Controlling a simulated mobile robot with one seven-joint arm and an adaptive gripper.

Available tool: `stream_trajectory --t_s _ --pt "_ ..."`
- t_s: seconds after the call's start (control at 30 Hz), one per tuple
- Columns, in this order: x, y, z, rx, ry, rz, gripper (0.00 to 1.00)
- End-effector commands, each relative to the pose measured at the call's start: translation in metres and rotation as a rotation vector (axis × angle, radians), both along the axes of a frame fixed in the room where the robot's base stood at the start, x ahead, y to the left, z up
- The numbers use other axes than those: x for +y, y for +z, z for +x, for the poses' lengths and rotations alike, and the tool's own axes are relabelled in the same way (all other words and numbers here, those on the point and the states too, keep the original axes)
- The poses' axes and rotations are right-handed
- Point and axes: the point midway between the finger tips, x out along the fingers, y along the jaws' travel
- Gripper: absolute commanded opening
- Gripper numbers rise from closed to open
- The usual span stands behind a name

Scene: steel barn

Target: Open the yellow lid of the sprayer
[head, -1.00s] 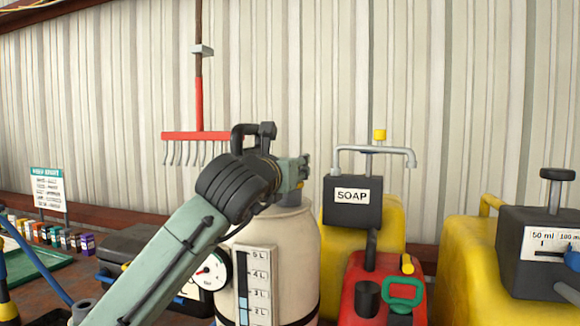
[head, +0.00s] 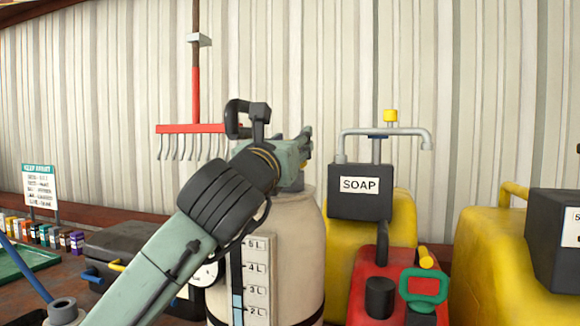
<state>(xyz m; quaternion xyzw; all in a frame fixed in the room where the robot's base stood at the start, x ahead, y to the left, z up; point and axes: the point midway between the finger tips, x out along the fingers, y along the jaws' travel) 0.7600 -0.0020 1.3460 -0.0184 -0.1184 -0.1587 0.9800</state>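A cream tank (head: 290,240) with a litre scale, which looks like the sprayer, stands at the centre of the head view, upright. Its left side and much of its top are hidden behind my arm. I see no yellow lid on it. My gripper (head: 305,138) is above the tank's top, pointing right and partly away. It is small and seen from behind, so I cannot tell whether its fingers are open, shut or holding anything. A small yellow cap (head: 390,116) sits on the pipe above a black box marked SOAP (head: 360,205), to the right of my gripper.
A red can (head: 375,305) with a green handle and yellow containers (head: 483,250) stand close on the right. A red rake (head: 195,128) hangs on the wall behind. A black case (head: 125,243), small boxes and a sign (head: 39,188) are at left.

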Motion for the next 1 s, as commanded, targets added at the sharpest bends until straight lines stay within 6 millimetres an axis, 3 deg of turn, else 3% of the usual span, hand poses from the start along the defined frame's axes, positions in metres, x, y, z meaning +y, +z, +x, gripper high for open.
stream_trajectory --t_s 0.03,0.23,0.57,0.6,0.9,1.0 --pt "0.003 -0.008 0.003 -0.036 0.006 -0.016 0.00" --pt "0.005 0.002 -0.003 -0.142 0.007 -0.050 0.00" --pt "0.005 0.005 -0.005 -0.156 0.007 -0.053 0.00" --pt "0.005 0.005 -0.005 -0.155 0.007 -0.052 0.38" --pt "0.005 0.004 -0.004 -0.154 0.007 -0.053 0.58" --pt "0.005 0.005 -0.004 -0.154 0.006 -0.054 0.58"
